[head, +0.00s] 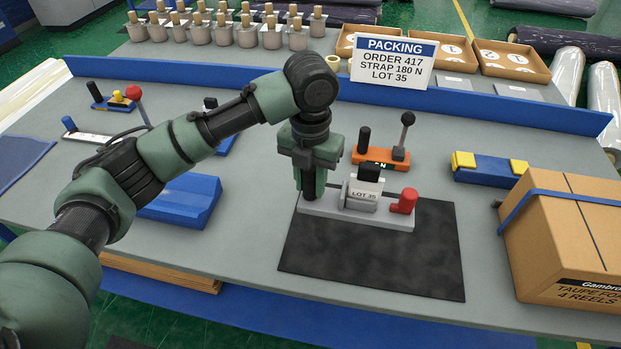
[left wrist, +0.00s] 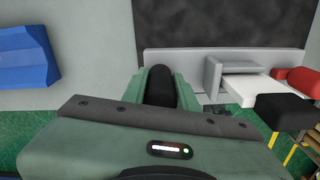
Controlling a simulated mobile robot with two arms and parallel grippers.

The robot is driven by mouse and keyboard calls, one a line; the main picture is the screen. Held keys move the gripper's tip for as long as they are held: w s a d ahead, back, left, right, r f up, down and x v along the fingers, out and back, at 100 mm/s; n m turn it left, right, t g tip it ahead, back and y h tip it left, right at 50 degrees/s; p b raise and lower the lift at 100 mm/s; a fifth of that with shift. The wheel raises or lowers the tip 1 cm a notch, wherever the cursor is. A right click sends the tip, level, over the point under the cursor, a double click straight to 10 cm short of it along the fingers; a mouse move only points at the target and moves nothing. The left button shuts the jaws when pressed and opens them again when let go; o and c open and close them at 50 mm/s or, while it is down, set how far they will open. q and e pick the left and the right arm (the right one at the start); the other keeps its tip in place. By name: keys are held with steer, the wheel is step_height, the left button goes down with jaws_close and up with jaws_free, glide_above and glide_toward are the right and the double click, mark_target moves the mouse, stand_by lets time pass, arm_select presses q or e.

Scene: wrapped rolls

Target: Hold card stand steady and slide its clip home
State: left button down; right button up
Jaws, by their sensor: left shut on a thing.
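The card stand (head: 335,212) is a light grey base lying at the back left of a black mat. My left gripper (head: 312,190) points down at the stand's left end. In the left wrist view its green fingers (left wrist: 160,88) are shut on the stand's upright black post (left wrist: 161,84); the grey base (left wrist: 190,62) also shows there. I cannot tell which part is the clip. My right gripper is out of view.
An orange fixture (head: 382,159) with a black post and a lever stands just behind the card stand. A strapped carton (head: 567,240) is at the right, a blue block (head: 180,202) at the left. A PACKING sign (head: 393,62) stands behind. The mat's front (head: 375,260) is clear.

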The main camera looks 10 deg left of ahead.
arm_select(q)
steer(key=shift+f+b, duration=1.9)
steer(key=shift+f, duration=4.1)
